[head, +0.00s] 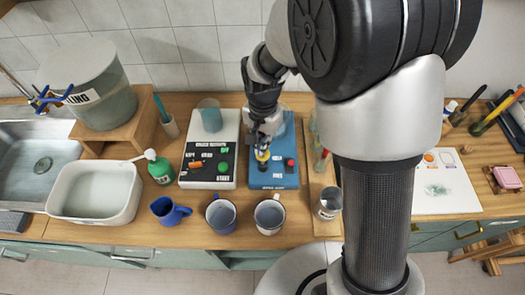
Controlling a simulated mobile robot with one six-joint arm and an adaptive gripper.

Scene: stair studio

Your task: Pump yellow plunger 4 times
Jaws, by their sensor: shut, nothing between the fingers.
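The yellow plunger (262,155) stands on the blue device (287,181) at the middle of the counter. My gripper (261,142) is shut and empty, pointing down directly over the plunger. Its fingertips look at or just above the plunger's top; I cannot tell whether they touch. My gripper and wrist hide the upper part of the plunger and part of the blue panel. A red knob (290,162) sits on the blue device to the right of the plunger.
A white and black device (231,172) with a beaker (210,115) stands close on the left. A blue mug (169,211) and two enamel mugs (220,213) line the front edge. A wooden tray with brushes and a metal cup (328,204) is close on the right.

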